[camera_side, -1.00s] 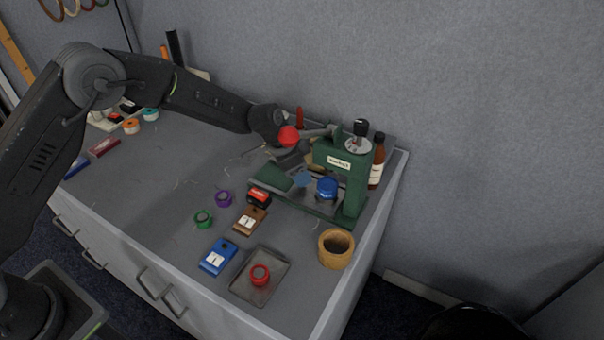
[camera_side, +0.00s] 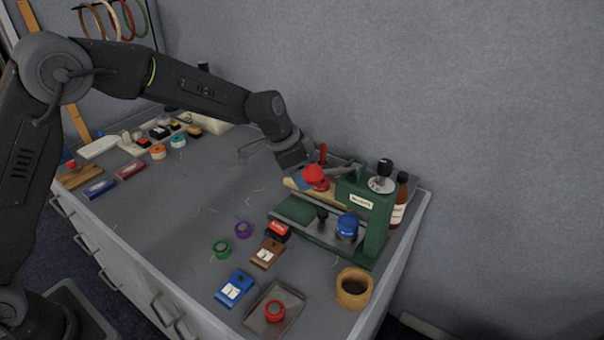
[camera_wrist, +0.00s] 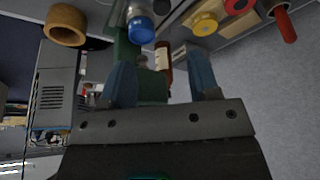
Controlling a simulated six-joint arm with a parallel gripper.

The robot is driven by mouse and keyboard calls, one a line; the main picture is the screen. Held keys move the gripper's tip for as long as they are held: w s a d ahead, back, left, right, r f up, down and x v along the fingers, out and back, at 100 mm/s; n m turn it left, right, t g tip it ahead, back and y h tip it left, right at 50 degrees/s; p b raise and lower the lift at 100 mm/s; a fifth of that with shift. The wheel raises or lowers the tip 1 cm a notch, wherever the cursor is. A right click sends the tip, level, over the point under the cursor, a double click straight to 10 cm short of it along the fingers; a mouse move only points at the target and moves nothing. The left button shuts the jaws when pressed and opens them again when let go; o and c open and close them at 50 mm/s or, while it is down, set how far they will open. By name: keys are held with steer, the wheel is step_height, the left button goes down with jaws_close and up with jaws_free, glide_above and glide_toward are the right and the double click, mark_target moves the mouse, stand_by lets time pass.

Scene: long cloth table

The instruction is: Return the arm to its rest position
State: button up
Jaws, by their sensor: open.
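The green press (camera_wrist: 128,48) and a brown bottle (camera_wrist: 165,58) appear beyond the fingers. Whether a finger touches the press or knob cannot be told.
A wooden cup (camera_side: 354,289) and a grey tray (camera_side: 258,318) with a red ring stand at the front right. Blue (camera_side: 234,289) and brown (camera_side: 267,253) blocks sit before the press. The middle-left tabletop is mostly clear. A grey wall stands behind.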

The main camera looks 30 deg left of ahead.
steer(key=shift+r, duration=0.1)
steer(key=s+a+r+n+t+y, duration=0.1)
steer(key=s+a+r+n, duration=0.35)
steer(key=s+r, duration=0.8)
steer(key=s+a+n+y, duration=0.1)
steer(key=s+a+n, duration=0.1)
steer(key=s, duration=0.8)
steer(key=s+a+n+t+y, duration=0.1)
steer(key=s+a, duration=0.3)
steer(key=s, duration=0.6)
steer(key=shift+r+n, duration=0.2)
steer(key=shift+n, duration=0.55)
